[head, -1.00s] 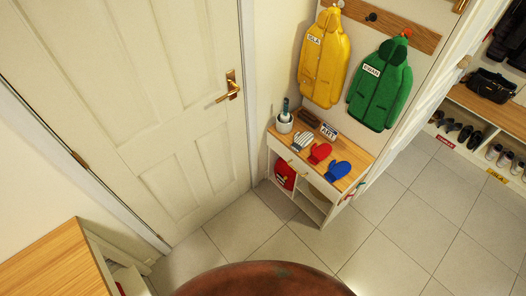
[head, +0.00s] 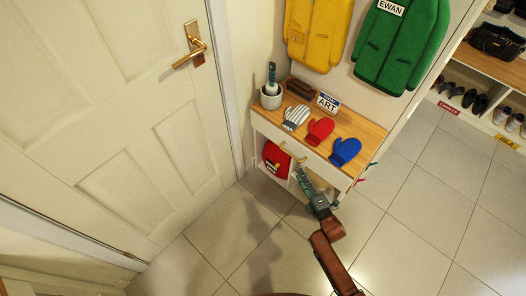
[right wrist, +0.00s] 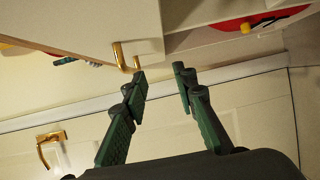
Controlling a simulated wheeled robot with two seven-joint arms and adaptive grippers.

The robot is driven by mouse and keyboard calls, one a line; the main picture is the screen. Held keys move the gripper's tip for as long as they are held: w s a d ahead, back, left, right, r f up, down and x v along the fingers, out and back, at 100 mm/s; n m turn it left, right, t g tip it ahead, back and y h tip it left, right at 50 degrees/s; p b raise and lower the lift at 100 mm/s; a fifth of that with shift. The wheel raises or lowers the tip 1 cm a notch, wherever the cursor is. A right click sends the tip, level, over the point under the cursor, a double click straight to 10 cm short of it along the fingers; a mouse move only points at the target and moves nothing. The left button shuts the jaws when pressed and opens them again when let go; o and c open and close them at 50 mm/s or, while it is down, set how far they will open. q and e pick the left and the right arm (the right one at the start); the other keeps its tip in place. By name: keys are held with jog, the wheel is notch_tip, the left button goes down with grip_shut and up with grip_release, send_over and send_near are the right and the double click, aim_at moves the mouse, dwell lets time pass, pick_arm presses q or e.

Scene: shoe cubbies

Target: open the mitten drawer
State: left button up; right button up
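The mitten drawer (head: 272,133) is the white front under the wooden top of a small cabinet, and it looks closed. Its brass handle (head: 292,152) shows in the head view and, just beyond my fingertips, in the right wrist view (right wrist: 126,57). My right gripper (head: 303,178) is just below and in front of the handle. In the right wrist view its fingers (right wrist: 162,83) are apart with nothing between them. The handle lies past the left finger's tip, apparently not held. My left gripper is not in view.
Striped, red and blue mittens (head: 320,130), a cup (head: 271,96) and an ART sign (head: 327,102) lie or stand on the cabinet top. A red item (head: 275,160) sits in the cubby below. A door (head: 110,120) stands left. The tiled floor (head: 400,225) is clear.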

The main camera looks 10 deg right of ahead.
aim_at(290, 154)
jog(key=w+a+r+b, duration=0.1)
jog(key=w, duration=0.2)
jog(key=w+a+r+n+b, duration=0.1)
jog(key=w, duration=0.2)
jog(key=w+a+r+n+t+y+b, duration=0.1)
jog(key=w+r, duration=0.1)
jog(key=shift+w+r+b, duration=0.1)
jog(key=shift+w+b, duration=0.25)
jog(key=shift+w, duration=0.05)
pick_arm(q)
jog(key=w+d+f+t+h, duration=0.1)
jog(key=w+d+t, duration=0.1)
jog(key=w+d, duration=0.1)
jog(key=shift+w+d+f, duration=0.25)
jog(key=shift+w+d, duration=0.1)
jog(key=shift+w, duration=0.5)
pick_arm(e)
jog(key=shift+w+a+r, duration=0.2)
jog(key=shift+w+a, duration=0.05)
jog(key=shift+w, duration=0.35)
jog(key=shift+c, duration=0.4)
grip_shut()
jog(key=shift+d, duration=0.1)
